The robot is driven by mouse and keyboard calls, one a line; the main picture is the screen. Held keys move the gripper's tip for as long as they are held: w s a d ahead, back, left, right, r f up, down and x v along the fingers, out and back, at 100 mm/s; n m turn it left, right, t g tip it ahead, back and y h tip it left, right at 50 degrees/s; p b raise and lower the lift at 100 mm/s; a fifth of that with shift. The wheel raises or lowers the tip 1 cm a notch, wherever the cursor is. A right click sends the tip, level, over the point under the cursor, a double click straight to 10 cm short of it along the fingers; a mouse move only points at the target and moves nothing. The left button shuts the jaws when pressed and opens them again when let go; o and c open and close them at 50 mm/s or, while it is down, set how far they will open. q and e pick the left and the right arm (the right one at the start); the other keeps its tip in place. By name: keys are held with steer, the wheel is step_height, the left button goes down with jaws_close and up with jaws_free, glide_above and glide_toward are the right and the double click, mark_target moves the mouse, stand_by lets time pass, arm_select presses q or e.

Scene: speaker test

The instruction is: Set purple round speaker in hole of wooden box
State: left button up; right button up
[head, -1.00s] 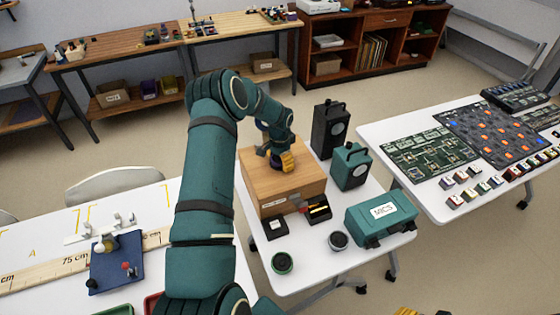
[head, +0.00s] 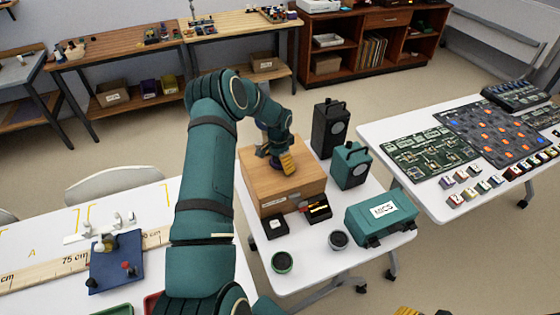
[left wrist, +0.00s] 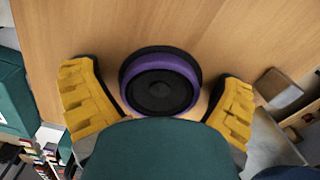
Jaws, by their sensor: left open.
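The wooden box (head: 256,172) stands on the white table in the middle of the head view. The purple round speaker (left wrist: 159,84) lies at the top face of the box in the left wrist view, its dark cone facing the camera. A dark rim shows along its far edge; I cannot tell whether it sits fully down in the hole. My left gripper (head: 280,158) is over the box top, open, with one yellow finger on each side of the speaker and visible gaps between. In the head view the gripper hides the speaker. A yellow part of my right gripper (head: 406,311) shows at the bottom edge.
A black speaker case (head: 329,128) and a teal one (head: 350,166) stand right of the box. A teal MICS case (head: 381,218), two round parts (head: 282,262) (head: 339,240) and small black boxes (head: 275,226) (head: 318,211) are in front.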

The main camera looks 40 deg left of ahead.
arm_select(q)
step_height(320, 180, up, 12)
steer(key=shift+w+r, duration=0.15)
steer(key=shift+w, duration=0.05)
stand_by(0.4)
